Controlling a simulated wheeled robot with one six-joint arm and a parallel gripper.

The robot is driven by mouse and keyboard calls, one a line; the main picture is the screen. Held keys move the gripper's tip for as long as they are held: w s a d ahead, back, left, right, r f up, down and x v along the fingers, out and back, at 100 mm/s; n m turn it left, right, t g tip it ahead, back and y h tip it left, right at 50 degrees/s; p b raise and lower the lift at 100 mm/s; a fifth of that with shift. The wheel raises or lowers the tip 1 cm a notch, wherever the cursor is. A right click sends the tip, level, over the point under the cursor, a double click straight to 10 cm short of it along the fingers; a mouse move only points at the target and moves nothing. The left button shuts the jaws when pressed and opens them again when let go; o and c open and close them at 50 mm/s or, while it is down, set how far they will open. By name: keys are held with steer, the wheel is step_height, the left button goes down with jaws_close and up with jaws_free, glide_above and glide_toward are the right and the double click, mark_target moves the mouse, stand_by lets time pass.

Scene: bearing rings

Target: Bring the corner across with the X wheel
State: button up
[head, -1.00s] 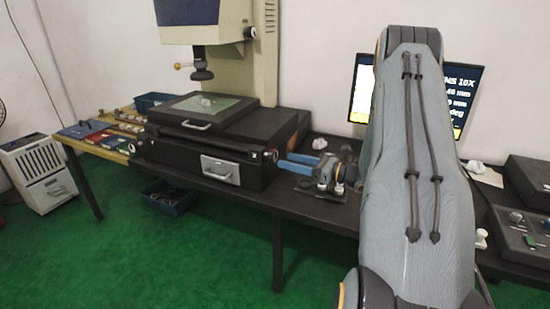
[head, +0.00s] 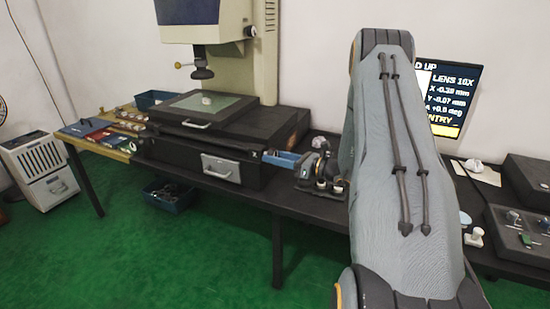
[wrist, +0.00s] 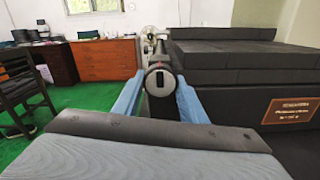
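My gripper (head: 270,156) shows in the head view with a blue finger extended left toward the front right corner of the stage. In the wrist view its two blue fingers (wrist: 162,80) stand apart. In the head view the fingers mostly hide the wheel. A small pale part (head: 207,101) lies on the glass stage (head: 180,103); its corner is too small to make out.
The screen (head: 450,98) reads about X -0.38 mm and Y -0.07 mm, partly behind my arm. The black stage body (wrist: 240,60) is close on the right of my gripper in the wrist view.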

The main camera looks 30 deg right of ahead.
steer(key=shift+f+n+b, duration=0.15)
steer(key=shift+n+b, duration=0.8)
steer(key=shift+n, duration=0.15)
steer(key=n+b, duration=0.1)
steer(key=n, duration=0.2)
steer(key=shift+d+b, duration=0.1)
steer(key=shift+b, duration=0.3)
steer(key=o, duration=1.1)
steer(key=shift+c, duration=0.2)
steer(key=b+v, duration=0.1)
steer(key=v, duration=0.6)
steer(key=shift+s+d, duration=0.25)
steer(key=shift+s, duration=0.05)
